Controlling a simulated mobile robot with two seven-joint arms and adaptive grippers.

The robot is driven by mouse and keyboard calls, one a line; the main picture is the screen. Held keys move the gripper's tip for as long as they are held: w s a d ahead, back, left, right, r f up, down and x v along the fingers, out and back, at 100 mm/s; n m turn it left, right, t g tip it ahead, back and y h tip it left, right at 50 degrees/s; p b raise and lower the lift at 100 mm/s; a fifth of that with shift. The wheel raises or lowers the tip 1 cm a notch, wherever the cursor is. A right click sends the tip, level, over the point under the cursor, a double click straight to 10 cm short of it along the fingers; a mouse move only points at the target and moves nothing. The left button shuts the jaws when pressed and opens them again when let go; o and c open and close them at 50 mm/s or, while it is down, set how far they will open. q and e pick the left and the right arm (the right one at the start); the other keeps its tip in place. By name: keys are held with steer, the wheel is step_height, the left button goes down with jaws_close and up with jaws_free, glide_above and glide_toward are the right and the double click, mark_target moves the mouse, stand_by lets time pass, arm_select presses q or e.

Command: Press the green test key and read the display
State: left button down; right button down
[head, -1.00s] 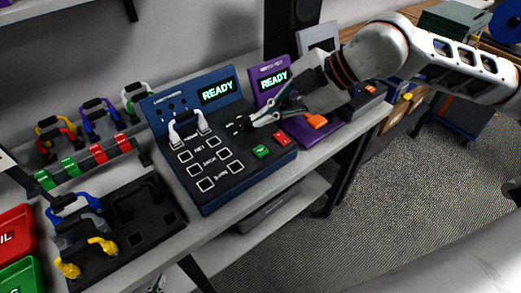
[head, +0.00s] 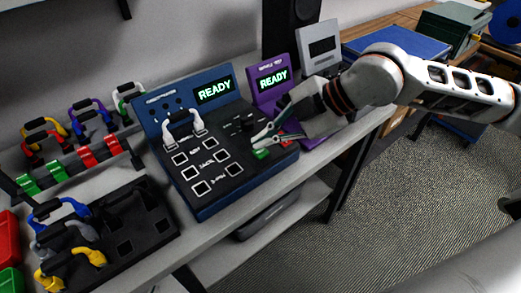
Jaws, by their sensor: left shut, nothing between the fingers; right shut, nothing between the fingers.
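The blue tester (head: 215,205) stands on the grey bench with a black sloping panel. Its display (head: 214,90) reads READY in green letters. The green test key (head: 262,154) is at the panel's front right, partly covered by my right gripper. My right gripper (head: 257,143) is shut and empty, with its fingertips just above or at the green key; I cannot tell if they touch. A red key (head: 286,144) beside it is partly hidden by the gripper. A white-handled cable (head: 183,128) is plugged into the tester's upper left. My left gripper is not in view.
A purple tester (head: 261,98), also showing READY, stands close behind my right gripper. A rack of coloured cables (head: 70,172) and a black tray (head: 150,238) with blue, grey and yellow cables lie to the left. A grey device (head: 317,62) stands behind.

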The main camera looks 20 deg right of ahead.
arm_select(q)
steer(key=shift+s+d+f, duration=0.1)
steer(key=shift+s+f, duration=0.1)
steer(key=shift+s, duration=0.1)
stand_by(0.7)
arm_select(e)
steer(key=shift+f, duration=0.1)
steer(key=shift+f, duration=0.4)
arm_select(q)
steer(key=shift+s+f, duration=0.1)
steer(key=shift+f, duration=0.3)
